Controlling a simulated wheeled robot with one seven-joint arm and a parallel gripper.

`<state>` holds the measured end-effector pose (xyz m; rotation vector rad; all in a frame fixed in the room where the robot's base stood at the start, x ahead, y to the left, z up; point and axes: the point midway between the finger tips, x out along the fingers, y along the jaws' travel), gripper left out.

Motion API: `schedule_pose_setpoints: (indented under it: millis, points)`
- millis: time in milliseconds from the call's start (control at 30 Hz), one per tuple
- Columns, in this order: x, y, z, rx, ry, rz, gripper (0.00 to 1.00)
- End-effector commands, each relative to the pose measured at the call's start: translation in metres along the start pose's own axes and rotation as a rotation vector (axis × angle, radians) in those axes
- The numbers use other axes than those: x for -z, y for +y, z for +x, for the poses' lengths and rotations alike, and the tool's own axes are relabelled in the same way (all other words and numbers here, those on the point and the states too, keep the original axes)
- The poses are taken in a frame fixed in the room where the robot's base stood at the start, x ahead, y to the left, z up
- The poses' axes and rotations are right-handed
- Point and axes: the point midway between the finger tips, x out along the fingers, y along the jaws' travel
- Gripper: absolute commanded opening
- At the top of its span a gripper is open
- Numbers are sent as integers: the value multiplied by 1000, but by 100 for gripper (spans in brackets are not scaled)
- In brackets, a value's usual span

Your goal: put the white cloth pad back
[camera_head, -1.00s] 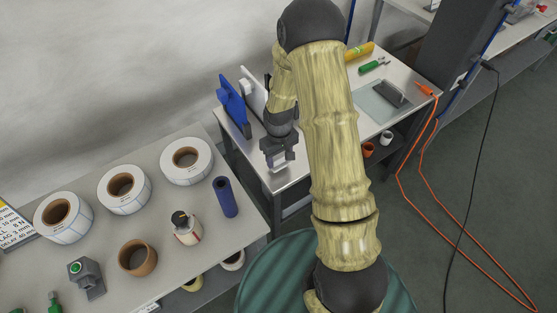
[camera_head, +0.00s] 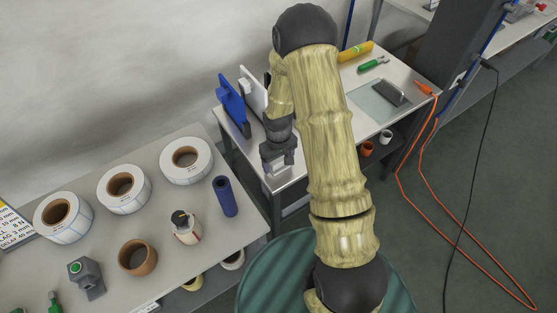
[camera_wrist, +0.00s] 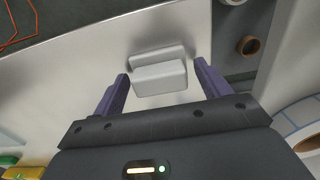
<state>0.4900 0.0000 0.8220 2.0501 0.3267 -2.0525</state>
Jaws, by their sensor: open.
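The white cloth pad (camera_wrist: 160,77) looks like a small folded, pale block on the light table top. It lies close to the table's edge in the wrist view. My gripper (camera_wrist: 161,71) is open, with one dark finger on each side of the pad and gaps between fingers and pad. In the head view my gripper (camera_head: 279,166) is over the front left part of the far table (camera_head: 310,140). The pad is mostly hidden by the gripper there.
A blue upright panel (camera_head: 231,100) and a white one (camera_head: 252,88) stand behind my gripper. A glassy grey mat (camera_head: 370,106) lies to the right. The near table holds label rolls (camera_head: 186,160) and a dark blue tube (camera_head: 225,197). An orange cable (camera_head: 402,170) hangs at right.

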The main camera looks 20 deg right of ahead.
Motion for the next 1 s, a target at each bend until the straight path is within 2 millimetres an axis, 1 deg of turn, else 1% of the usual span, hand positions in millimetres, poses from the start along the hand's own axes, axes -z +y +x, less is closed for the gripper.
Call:
schedule_pose_setpoints:
  millis: [167, 267, 467, 700, 800, 900, 1000]
  points:
    - [1, 1, -10, -1, 2, 1, 76]
    - [1, 1, -21, -2, 4, 2, 76]
    - [1, 1, -54, -1, 5, 3, 76]
    - [1, 1, -96, -2, 5, 1, 76]
    - [1, 1, -111, -2, 4, 2, 76]
    - [0, 1, -120, -1, 3, 3, 76]
    - [0, 0, -123, 0, 0, 2, 76]
